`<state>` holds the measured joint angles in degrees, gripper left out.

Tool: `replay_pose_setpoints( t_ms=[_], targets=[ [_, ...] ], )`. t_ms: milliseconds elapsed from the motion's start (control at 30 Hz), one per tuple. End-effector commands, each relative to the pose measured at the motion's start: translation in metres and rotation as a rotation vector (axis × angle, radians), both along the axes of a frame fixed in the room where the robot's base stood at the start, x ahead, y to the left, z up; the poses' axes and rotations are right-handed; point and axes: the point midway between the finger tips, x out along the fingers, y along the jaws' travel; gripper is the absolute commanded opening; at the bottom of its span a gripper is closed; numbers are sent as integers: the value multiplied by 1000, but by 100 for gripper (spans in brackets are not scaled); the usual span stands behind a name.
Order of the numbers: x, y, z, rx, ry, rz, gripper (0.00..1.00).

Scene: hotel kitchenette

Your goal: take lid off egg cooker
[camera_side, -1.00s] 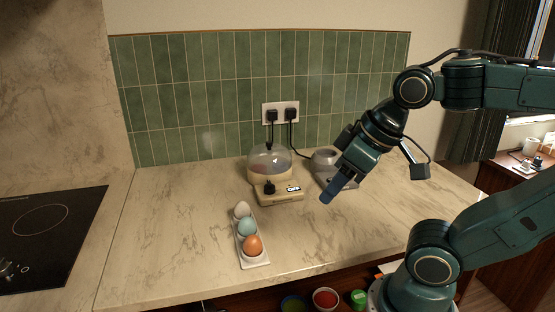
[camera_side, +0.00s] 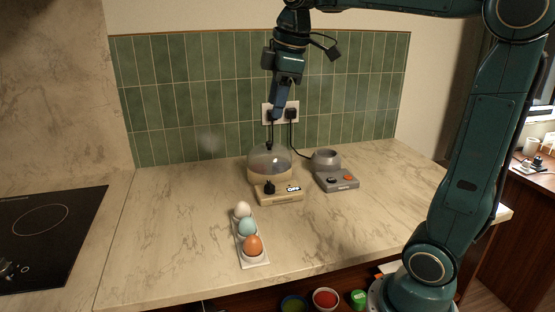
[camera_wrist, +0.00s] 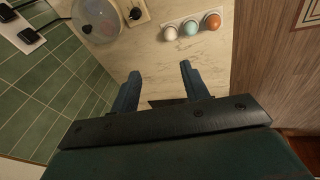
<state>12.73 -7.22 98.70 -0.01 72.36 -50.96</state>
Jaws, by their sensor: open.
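The egg cooker (camera_side: 279,194) stands on the counter near the tiled wall, with a cream base, a dark knob and a small panel reading OFF. Its clear domed lid (camera_side: 268,160) sits on top; a small dark knob is at its top. The lid also shows at the upper left in the wrist view (camera_wrist: 97,18). My gripper (camera_side: 276,118) points down and hangs above the lid, apart from it. In the wrist view my two blue fingers (camera_wrist: 160,84) are spread with nothing between them.
A tray (camera_side: 256,263) with a white, a blue and an orange egg lies in front of the cooker. A grey appliance (camera_side: 336,178) stands right of it. Two plugs sit in the wall socket (camera_side: 281,112) behind.

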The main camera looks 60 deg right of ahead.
Motion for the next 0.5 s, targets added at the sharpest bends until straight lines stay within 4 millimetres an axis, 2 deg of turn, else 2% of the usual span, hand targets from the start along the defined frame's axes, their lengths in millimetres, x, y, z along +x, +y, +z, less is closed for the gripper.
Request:
replay_pose_setpoints(
  t_ms=[33, 200, 500],
  targets=[
    [12, -9, 2, -9, 17, 32, 46],
    [44, -36, 7, -42, 71, 166, 46],
    [93, -90, 1, -76, 161, 407, 46]
  ],
)
